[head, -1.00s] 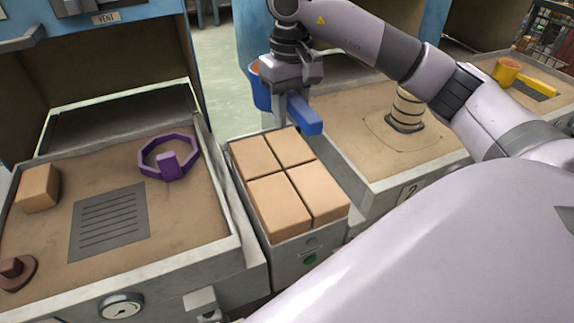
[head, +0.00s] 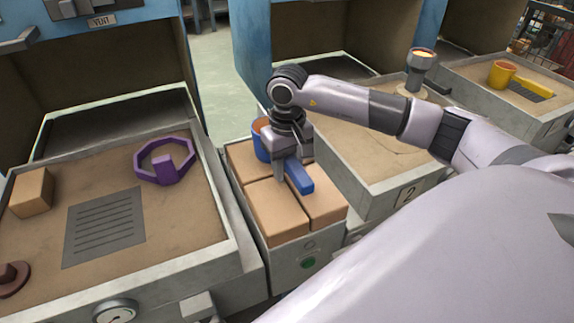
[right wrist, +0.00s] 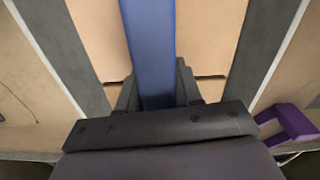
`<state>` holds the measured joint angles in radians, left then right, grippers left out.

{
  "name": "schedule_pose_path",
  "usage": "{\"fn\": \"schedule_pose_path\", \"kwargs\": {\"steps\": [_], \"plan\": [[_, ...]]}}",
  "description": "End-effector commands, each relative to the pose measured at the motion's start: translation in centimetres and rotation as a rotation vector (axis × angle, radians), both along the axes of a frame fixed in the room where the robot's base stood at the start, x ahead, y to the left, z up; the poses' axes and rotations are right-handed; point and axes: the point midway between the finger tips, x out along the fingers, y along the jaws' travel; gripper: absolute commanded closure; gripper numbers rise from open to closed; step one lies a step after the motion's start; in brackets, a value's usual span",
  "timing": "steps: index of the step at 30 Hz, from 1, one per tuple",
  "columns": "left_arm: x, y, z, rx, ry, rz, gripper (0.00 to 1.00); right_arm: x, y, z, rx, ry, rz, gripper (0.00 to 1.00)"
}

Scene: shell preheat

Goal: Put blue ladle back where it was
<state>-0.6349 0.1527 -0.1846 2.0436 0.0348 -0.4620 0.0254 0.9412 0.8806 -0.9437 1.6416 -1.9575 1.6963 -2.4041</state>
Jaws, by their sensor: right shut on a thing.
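The blue ladle (head: 299,177) has a straight blue handle and a round cup (head: 262,139) with an orange-brown inside. My right gripper (head: 292,172) is shut on its handle, low over the brick-filled bin (head: 301,258) between the two sand trays. The right wrist view shows the blue handle (right wrist: 150,50) running between the fingers (right wrist: 155,92). The gripper hides part of the ladle. I cannot tell whether the ladle touches the tan bricks (head: 273,210). My left gripper is not in view.
The left tray (head: 245,250) holds a purple ring-shaped tool (head: 163,172), a tan block (head: 32,192), a grate (head: 105,228) and a brown knob (head: 12,277). At the right are a sand tray marked 2 (head: 408,195), a glowing-topped cup (head: 420,60) and a yellow ladle (head: 502,74).

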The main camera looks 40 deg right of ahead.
Motion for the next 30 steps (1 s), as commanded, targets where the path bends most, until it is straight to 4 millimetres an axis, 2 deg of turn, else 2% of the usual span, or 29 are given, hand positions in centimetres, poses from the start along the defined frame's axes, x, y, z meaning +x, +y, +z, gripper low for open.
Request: {"fn": "schedule_pose_path", "kwargs": {"steps": [7, 8, 9, 10, 18, 22, 26, 30], "plan": [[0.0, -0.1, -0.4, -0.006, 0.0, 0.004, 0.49, 0.1, 0.0, -0.3, 0.0, -0.004, 0.0, 1.0], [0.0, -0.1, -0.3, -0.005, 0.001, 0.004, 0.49, 0.0, 0.0, -0.2, 0.0, -0.001, 0.0, 0.56], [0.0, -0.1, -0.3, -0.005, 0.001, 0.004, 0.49, 0.0, 0.0, -0.2, 0.0, 0.0, 0.0, 0.43], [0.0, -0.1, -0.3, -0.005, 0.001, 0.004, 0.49, 0.0, 0.0, -0.2, 0.0, 0.0, 0.0, 0.4], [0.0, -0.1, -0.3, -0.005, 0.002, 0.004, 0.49, 0.0, 0.0, -0.1, 0.0, 0.0, 0.0, 0.4], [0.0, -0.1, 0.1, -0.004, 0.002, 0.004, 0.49, 0.0, 0.0, 0.5, 0.0, -0.001, 0.0, 0.4], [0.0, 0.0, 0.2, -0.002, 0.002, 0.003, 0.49, 0.1, 0.0, 2.8, -0.001, -0.005, 0.001, 0.4], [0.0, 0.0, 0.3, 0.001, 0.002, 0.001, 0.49, 0.1, 0.0, 6.0, -0.001, -0.006, 0.0, 0.4]]}}
